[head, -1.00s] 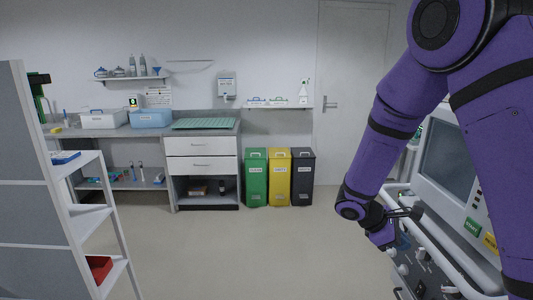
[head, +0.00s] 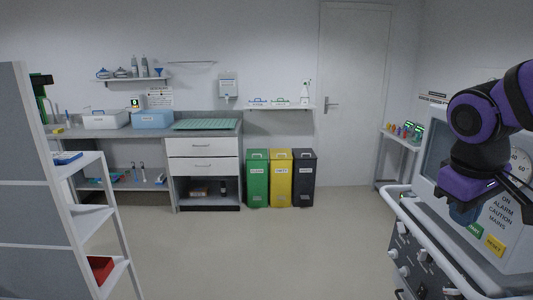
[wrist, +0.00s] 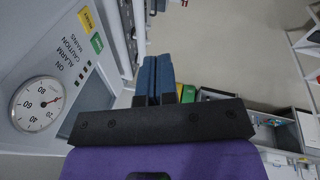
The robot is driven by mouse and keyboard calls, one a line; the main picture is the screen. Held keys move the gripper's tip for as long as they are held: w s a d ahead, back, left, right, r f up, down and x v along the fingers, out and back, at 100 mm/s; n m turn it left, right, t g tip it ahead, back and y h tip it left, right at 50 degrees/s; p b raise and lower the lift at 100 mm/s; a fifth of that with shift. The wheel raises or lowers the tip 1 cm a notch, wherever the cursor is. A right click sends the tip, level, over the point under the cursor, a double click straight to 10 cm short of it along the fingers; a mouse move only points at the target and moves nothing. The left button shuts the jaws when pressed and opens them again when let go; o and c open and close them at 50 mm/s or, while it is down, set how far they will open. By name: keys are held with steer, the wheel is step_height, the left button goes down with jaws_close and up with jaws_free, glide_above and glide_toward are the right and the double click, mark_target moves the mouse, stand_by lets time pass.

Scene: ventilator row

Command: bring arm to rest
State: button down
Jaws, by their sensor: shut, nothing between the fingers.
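My purple arm reaches in from the right edge in the head view and is folded in front of the ventilator (head: 458,162). My gripper (head: 465,213) hangs at its end, in front of the ventilator's panel. In the wrist view the two blue fingers of my gripper (wrist: 155,80) lie side by side with nothing between them. The ventilator's round gauge (wrist: 37,104), its green START label (wrist: 97,43) and its yellow label (wrist: 86,20) show at the left of the wrist view.
A white rail (head: 433,237) and knobs run along the ventilator's front. A shelf rack (head: 85,215) stands at the left. Green (head: 257,178), yellow (head: 279,178) and dark (head: 303,178) bins stand at the back wall. The floor between is clear.

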steer(key=s+a+r+m+t+y, duration=0.2)
steer(key=s+r, duration=0.3)
steer(key=s, duration=0.3)
steer(key=shift+s+a+m+t, duration=0.15)
steer(key=shift+a+m+t, duration=0.2)
steer(key=shift+m+t, duration=0.4)
steer(key=c, duration=1.8)
jaws_free()
steer(key=shift+c, duration=0.2)
